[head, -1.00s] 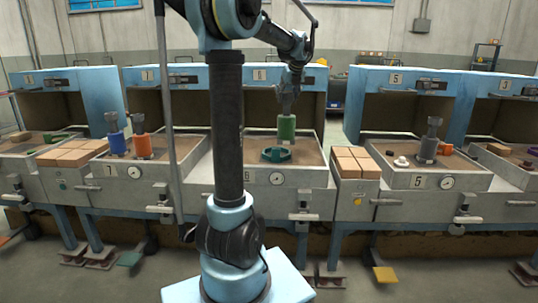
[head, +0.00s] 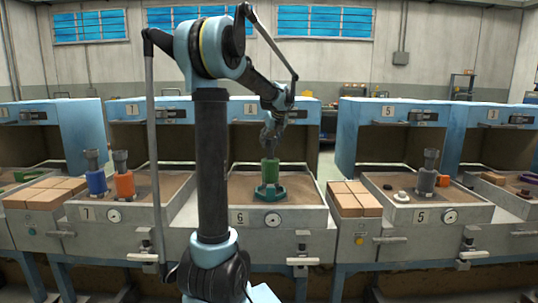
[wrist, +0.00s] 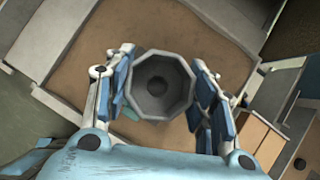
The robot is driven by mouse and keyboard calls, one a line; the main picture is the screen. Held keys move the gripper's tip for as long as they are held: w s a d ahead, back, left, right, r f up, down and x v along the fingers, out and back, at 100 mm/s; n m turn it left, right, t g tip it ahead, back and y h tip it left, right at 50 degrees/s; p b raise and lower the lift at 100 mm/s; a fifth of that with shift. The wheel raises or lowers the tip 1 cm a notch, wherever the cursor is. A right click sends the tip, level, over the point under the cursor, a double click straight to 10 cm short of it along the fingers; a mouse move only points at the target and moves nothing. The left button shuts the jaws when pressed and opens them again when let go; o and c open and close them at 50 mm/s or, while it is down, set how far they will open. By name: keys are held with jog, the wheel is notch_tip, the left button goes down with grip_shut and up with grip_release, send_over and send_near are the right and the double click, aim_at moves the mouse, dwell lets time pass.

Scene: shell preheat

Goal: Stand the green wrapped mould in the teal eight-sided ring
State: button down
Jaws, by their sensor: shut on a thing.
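The green wrapped mould (head: 270,171) stands upright in the head view, in the sand tray of station 6. My gripper (head: 271,137) is above it and shut on its grey funnel-shaped top. In the wrist view the fingers (wrist: 162,84) flank the eight-sided grey cup (wrist: 160,62), which hides the green body. The teal eight-sided ring (head: 270,195) lies on the sand directly under the mould. The mould's lower end meets the ring's opening; I cannot tell whether it rests on the bottom. A sliver of teal (wrist: 131,113) shows beside the cup in the wrist view.
A blue mould (head: 96,180) and an orange mould (head: 124,182) stand in the left tray. A grey mould (head: 427,180) stands in the right tray. Bricks (head: 352,198) are stacked between trays. The sand around the ring is clear.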

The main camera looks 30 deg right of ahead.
aim_at(271, 149)
jog(key=shift+f, duration=2.15)
jog(key=shift+s+f, duration=0.1)
jog(key=shift+f, duration=0.15)
jog(key=c, duration=0.7)
grip_release()
jog(key=shift+r, duration=0.1)
